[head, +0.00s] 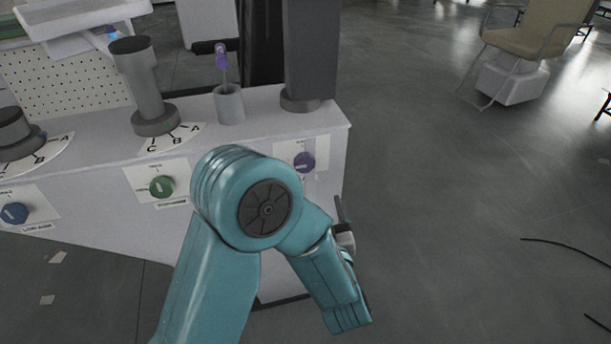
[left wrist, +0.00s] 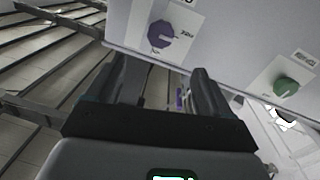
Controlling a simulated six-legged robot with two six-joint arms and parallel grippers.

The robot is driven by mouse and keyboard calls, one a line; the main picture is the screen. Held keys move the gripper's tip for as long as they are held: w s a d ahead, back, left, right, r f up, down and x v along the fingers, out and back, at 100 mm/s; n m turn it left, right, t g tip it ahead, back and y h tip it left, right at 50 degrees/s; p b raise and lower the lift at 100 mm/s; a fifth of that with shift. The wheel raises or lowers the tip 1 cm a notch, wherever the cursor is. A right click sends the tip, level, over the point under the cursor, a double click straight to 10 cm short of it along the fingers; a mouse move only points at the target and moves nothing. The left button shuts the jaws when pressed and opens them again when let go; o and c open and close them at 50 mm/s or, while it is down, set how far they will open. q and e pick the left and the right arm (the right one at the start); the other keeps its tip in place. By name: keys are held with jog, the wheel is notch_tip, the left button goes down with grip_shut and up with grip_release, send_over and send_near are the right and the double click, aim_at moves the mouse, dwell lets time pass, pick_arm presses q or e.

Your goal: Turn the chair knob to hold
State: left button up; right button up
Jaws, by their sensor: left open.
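A purple knob (head: 304,162) sits on a white label plate at the right end of the grey console's front. A green knob (head: 161,186) is in the middle and a blue knob (head: 14,213) at the left. The labels are too small to tell which knob is the chair's. My left gripper (head: 343,218) is mostly hidden behind its own arm, right of and below the purple knob. In the left wrist view its fingers (left wrist: 166,82) are apart and empty, just below the purple knob (left wrist: 160,35) and not touching it. The green knob (left wrist: 286,87) shows at right there.
The console top (head: 265,112) carries a grey lever post (head: 147,88), a cup (head: 229,103) with a purple-handled tool, and a dark column (head: 311,50). A tan chair (head: 530,30) stands on a white base at the back right. The floor right of the console is mostly clear.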

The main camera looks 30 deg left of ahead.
aim_at(305, 166)
pick_arm(q)
jog(key=x, duration=1.2)
jog(key=shift+w+a+f, duration=0.15)
jog(key=shift+w+a, duration=0.05)
jog(key=shift+a, duration=0.1)
jog(key=shift+w+a, duration=0.35)
jog(key=shift+w, duration=0.05)
jog(key=c, duration=1.1)
jog(key=shift+o, duration=0.2)
